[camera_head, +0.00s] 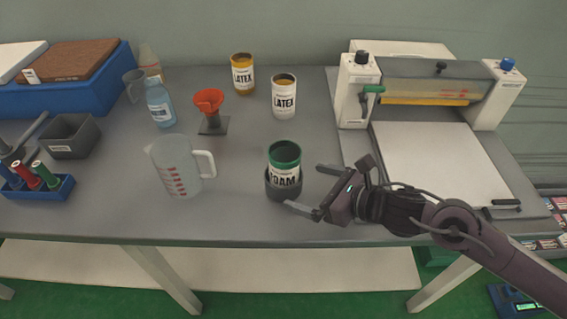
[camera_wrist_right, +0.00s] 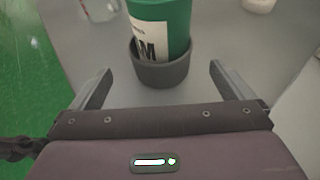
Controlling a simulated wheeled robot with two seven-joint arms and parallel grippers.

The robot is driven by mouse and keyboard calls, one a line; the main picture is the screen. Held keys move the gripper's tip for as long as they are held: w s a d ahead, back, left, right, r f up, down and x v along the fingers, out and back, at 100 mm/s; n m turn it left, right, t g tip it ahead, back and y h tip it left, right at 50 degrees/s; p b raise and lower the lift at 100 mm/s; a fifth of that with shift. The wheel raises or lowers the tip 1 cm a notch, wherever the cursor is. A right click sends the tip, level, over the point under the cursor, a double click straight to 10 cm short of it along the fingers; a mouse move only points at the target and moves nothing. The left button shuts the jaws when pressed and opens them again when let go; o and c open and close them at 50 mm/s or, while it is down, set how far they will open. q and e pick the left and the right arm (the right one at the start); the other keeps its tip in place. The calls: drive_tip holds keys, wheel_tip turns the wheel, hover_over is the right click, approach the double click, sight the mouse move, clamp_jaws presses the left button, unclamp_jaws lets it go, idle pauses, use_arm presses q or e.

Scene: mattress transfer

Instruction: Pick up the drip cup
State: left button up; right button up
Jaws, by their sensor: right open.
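The drip cup (camera_head: 283,191) is a dark grey, open-topped cup on the grey table, near its front edge. A green can labelled FOAM (camera_head: 284,160) stands upright inside it. My right gripper (camera_head: 305,188) is open, with its fingers pointing at the cup from the right. In the right wrist view the drip cup (camera_wrist_right: 160,72) sits ahead, between and just beyond the two open fingertips (camera_wrist_right: 160,72), and the green can (camera_wrist_right: 165,25) is cut off at the top. My left gripper is not in view.
A clear measuring jug (camera_head: 176,165) stands left of the cup. A red funnel (camera_head: 209,101) on a stand and two LATEX cans (camera_head: 243,75) (camera_head: 284,97) are behind. A white roller machine (camera_head: 430,150) fills the right. Bare table (camera_head: 240,140) lies between.

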sight(296, 180)
drive_tip(key=shift+s+r, duration=0.15)
drive_tip(key=shift+a, duration=0.2)
drive_tip(key=shift+f+p+x, duration=0.2)
drive_tip(key=shift+p+x, duration=0.2)
drive_tip(key=shift+x, duration=0.85)
drive_tip(key=x, duration=0.1)
drive_tip(key=p+x, duration=0.1)
drive_tip(key=x, duration=0.1)
drive_tip(key=p+x, duration=0.1)
drive_tip(key=shift+w+a+r, duration=0.1)
drive_tip(key=shift+w+r, duration=0.1)
drive_tip(key=shift+w, duration=0.2)
drive_tip(key=shift+w+a+f, duration=0.2)
drive_tip(key=shift+a+f, duration=0.05)
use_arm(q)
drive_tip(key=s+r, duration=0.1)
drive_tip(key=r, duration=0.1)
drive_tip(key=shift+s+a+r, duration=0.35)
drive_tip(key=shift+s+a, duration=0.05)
use_arm(e)
drive_tip(key=shift+d, duration=0.1)
